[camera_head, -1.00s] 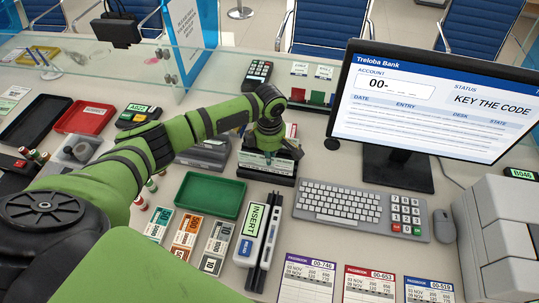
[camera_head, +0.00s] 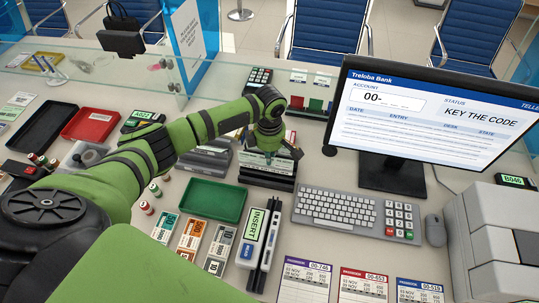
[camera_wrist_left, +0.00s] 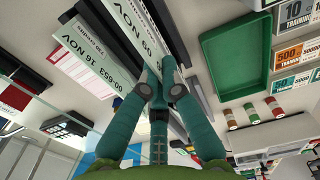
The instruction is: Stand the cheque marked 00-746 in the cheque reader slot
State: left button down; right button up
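My left gripper (camera_head: 270,155) is down at the black cheque rack (camera_head: 265,183). In the left wrist view its fingertips (camera_wrist_left: 160,82) are close together, with the edge of a pale green cheque (camera_wrist_left: 133,25) between them. This cheque shows a date reading 09 NOV; its code is hidden. A second cheque (camera_wrist_left: 88,60), marked 00-653 and 16 NOV, stands beside it in the rack. The white cheque reader (camera_head: 248,250) has an INSERT label and a dark slot along its right side. The slot looks empty. My right gripper is not in view.
A green tray (camera_head: 212,199) lies left of the reader, with banknote stacks (camera_head: 192,235) below it. The keyboard (camera_head: 340,208) and monitor (camera_head: 425,120) are on the right. Passbooks marked 00-746 (camera_head: 305,282), 00-653 (camera_head: 363,287) and 00-519 (camera_head: 420,291) lie in front.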

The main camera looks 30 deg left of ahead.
pick_arm(q)
jog(key=shift+r+p, duration=1.2)
jog(key=shift+r, duration=0.5)
jog(key=shift+d, duration=0.15)
